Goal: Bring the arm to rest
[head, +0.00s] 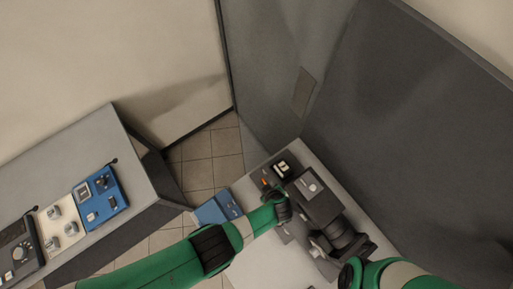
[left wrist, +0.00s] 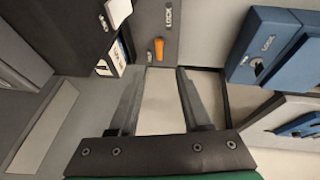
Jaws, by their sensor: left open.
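My left arm reaches in from the lower left of the head view to the worktop (head: 268,266). In the left wrist view my left gripper (left wrist: 165,72) is open, its two dark fingers apart with only the pale surface showing between them. Just beyond the fingertips is a dark panel marked LOCK with an orange lever (left wrist: 158,48); the lever also shows in the head view (head: 265,183). The left fingers cannot be clearly told from the dark parts around them in the head view. My right gripper is not seen.
A blue unit (left wrist: 270,45) stands right of the left fingers; it shows in the head view too (head: 217,208). A black-and-white device (head: 283,168) is behind. A grey console (head: 75,165) with blue, cream and dark panels stands left. Dark partition walls (head: 410,120) close off the right.

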